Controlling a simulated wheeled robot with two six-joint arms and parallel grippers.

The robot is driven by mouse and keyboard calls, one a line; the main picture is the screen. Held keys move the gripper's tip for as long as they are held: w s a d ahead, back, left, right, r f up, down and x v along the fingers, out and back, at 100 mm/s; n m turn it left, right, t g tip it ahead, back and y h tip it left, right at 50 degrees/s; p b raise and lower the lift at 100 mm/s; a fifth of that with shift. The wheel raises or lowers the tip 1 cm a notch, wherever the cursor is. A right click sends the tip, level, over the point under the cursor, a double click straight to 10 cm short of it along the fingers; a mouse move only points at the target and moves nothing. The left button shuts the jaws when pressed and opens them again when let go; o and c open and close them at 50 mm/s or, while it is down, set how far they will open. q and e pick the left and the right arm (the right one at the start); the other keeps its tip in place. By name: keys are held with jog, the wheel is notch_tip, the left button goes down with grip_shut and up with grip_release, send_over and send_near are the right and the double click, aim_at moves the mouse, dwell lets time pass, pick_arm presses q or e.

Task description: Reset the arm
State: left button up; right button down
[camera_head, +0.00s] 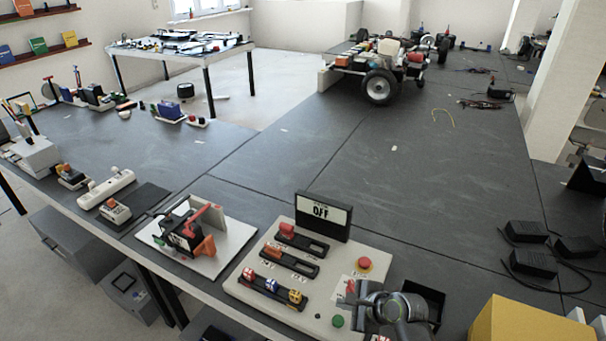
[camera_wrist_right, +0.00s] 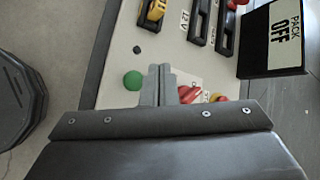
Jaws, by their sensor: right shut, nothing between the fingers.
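My right gripper (camera_head: 352,292) is shut and empty over the right part of a white control panel (camera_head: 236,283) at the front of the dark table. In the right wrist view its fingertips (camera_wrist_right: 158,72) are together, beside the panel's green button (camera_wrist_right: 133,80), with a red part (camera_wrist_right: 188,94) partly hidden behind them. I cannot tell whether the fingers touch the panel. The head view shows the green button (camera_head: 337,321) and a red button (camera_head: 365,263). A black sign reading OFF (camera_head: 322,214) stands at the panel's back. My left gripper is not in view.
A white board with a red-handled device (camera_head: 205,245) lies left of the panel. A yellow box (camera_head: 520,322) and black adapters (camera_head: 527,262) are at right. A wheeled chassis (camera_head: 385,70) stands at the back. The table's middle (camera_head: 370,180) is mostly clear.

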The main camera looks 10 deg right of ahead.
jog(key=s+d+r+n+g+h, duration=0.1)
jog(key=s+d+n+h, duration=0.1)
jog(key=s+d+n, duration=0.55)
jog(key=s+d+r+n+g+h, duration=0.1)
jog(key=s+d+r+n+h, duration=0.3)
jog(key=s, duration=0.7)
jog(key=s+d+f+n+g+h, duration=0.1)
jog(key=s+d+n, duration=0.2)
jog(key=s+n, duration=0.55)
notch_tip(320, 180, down, 29)
jog(key=s+d+m+g+b, duration=0.1)
jog(key=d+g+b, duration=0.1)
jog(key=b, duration=0.3)
jog(key=s+a+f+b, duration=0.1)
jog(key=s+f+b, duration=0.1)
jog(key=s+f, duration=0.5)
jog(key=s+a+f+g+b, duration=0.1)
jog(key=s+f+b, duration=0.1)
jog(key=s+f, duration=0.6)
notch_tip(320, 180, down, 5)
jog(key=shift+s+f, duration=0.1)
jog(key=shift+s, duration=0.15)
